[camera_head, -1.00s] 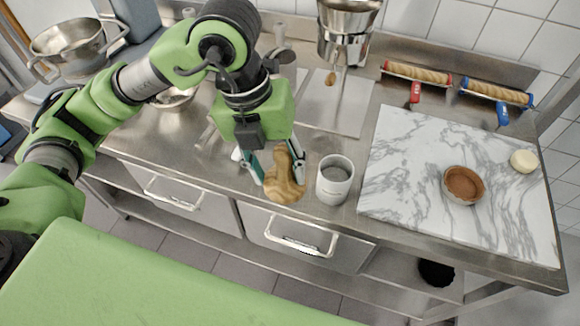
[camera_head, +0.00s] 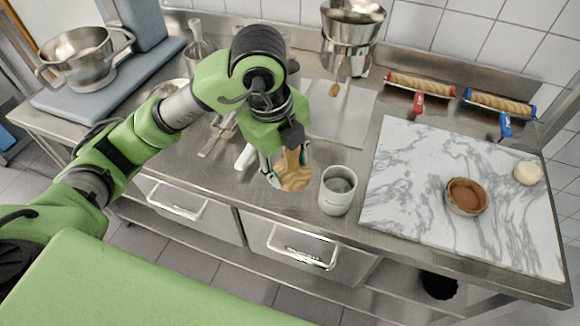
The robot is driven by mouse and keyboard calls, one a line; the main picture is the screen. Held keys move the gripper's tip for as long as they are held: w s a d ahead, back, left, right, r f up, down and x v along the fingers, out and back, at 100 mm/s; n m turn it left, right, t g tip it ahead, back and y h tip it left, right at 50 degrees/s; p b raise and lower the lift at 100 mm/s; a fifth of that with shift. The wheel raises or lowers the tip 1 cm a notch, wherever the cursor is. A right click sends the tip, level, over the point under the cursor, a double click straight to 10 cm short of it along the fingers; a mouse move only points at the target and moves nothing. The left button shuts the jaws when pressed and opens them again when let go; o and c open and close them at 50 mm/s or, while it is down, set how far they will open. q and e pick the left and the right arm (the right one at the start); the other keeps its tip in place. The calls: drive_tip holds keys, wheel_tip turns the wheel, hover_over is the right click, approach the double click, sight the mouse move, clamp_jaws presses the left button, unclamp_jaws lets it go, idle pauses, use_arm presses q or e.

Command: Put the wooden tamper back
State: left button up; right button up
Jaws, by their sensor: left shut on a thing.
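The wooden tamper (camera_head: 293,172) is in the middle of the camera_head view, near the front edge of the steel counter. My left gripper (camera_head: 284,168) is shut on it from above, and its fingers hide part of the tamper. I cannot tell whether the tamper touches the counter. A white-grey cylindrical cup (camera_head: 336,191) stands just right of the tamper, apart from it. My right gripper is not in view.
A marble board (camera_head: 400,205) fills the right, with a brown tart shell (camera_head: 466,196) and a pale dough ball (camera_head: 527,173) on it. Red (camera_head: 420,88) and blue (camera_head: 498,103) rolling-pin-like things lie behind. A steel pot (camera_head: 349,45) and colander (camera_head: 82,58) stand farther back.

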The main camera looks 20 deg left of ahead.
use_arm(q)
drive_tip(key=w+f, duration=0.2)
drive_tip(key=w+a+f+p, duration=0.1)
drive_tip(key=w+f, duration=0.3)
drive_tip(key=shift+a, duration=0.3)
drive_tip(key=shift+c, duration=0.2)
drive_tip(key=f, duration=0.1)
drive_tip(key=f+p, duration=0.2)
drive_tip(key=shift+w+f, duration=0.25)
drive_tip(key=shift+f, duration=0.1)
drive_tip(key=o, duration=1.7)
drive_tip(key=shift+r, duration=0.35)
drive_tip(key=shift+s+a+r+b, duration=0.25)
drive_tip(key=shift+r+b, duration=0.2)
drive_tip(key=shift+r, duration=1.4)
drive_tip(key=shift+s+a+r+b, duration=0.15)
drive_tip(key=shift+s+r+b, duration=0.3)
drive_tip(key=shift+r, duration=1.4)
drive_tip(key=shift+s+a+r+b, duration=0.25)
drive_tip(key=shift+r+b, duration=0.25)
drive_tip(key=shift+r, duration=1.35)
